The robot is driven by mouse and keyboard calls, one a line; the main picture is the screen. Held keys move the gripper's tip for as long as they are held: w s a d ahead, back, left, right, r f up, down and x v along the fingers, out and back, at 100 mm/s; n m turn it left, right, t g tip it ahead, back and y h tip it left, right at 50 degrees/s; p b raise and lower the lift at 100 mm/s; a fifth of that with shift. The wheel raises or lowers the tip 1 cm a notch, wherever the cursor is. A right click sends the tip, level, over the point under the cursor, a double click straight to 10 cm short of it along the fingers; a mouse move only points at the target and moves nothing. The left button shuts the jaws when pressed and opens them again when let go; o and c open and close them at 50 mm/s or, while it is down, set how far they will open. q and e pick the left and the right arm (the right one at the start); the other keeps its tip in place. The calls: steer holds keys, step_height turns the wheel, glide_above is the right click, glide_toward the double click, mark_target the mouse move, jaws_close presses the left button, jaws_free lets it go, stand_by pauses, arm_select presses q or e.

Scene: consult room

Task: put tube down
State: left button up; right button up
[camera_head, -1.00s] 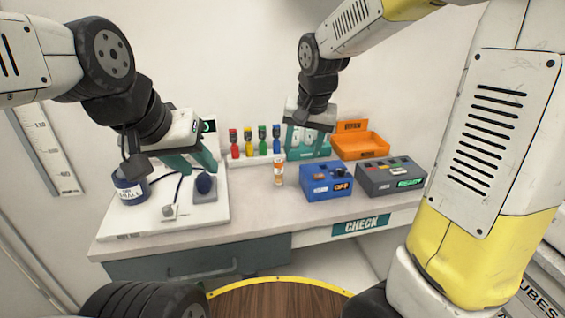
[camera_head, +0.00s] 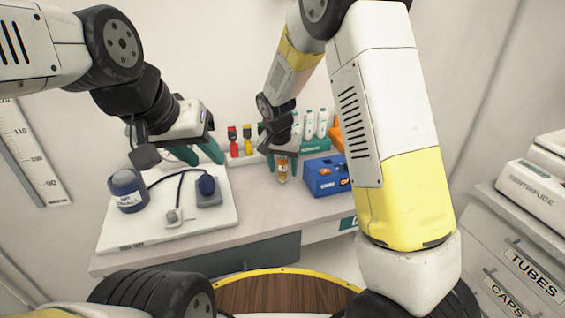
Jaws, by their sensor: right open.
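A small tube (camera_head: 282,172) with an orange-and-white body stands upright on the table, left of the blue box. My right gripper (camera_head: 282,166) is lowered over it, open, with its green fingers on either side of the tube. I cannot tell whether the fingers touch it. My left gripper (camera_head: 196,154) is open and empty, above the back of the white board at the left.
The white board (camera_head: 130,236) holds a blue-topped cuff jar (camera_head: 127,190) and a corded dark device (camera_head: 208,190). Red and yellow bottles (camera_head: 233,141) stand behind. A blue box (camera_head: 325,178) is close right of the tube. The front tabletop is clear.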

steer(key=shift+x, duration=0.8)
jaws_close()
